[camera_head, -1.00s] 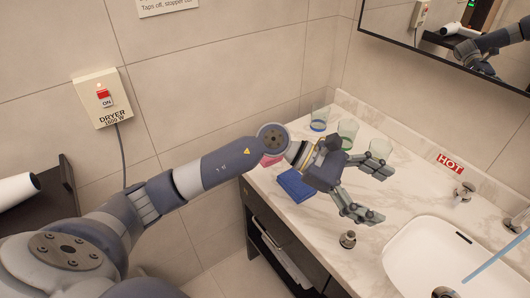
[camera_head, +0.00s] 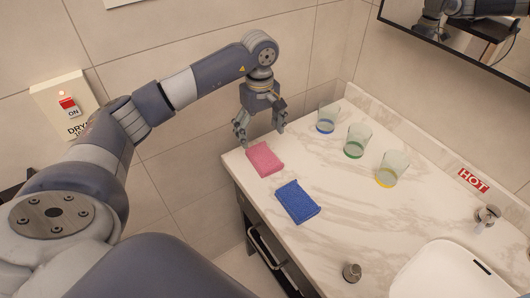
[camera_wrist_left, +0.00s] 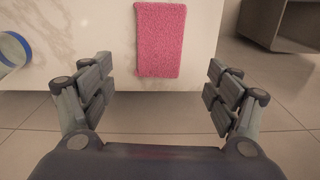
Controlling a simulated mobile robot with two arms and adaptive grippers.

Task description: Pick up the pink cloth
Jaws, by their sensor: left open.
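The pink cloth (camera_head: 265,159) lies flat on the marble counter, near its left end. My right gripper is not in view.
A blue cloth (camera_head: 298,201) lies just in front of the pink one. Glasses with blue (camera_head: 327,119), green (camera_head: 356,140) and yellow (camera_head: 390,169) bases stand along the counter's back. The sink (camera_head: 445,273) is at the right front. The wall is behind my arm.

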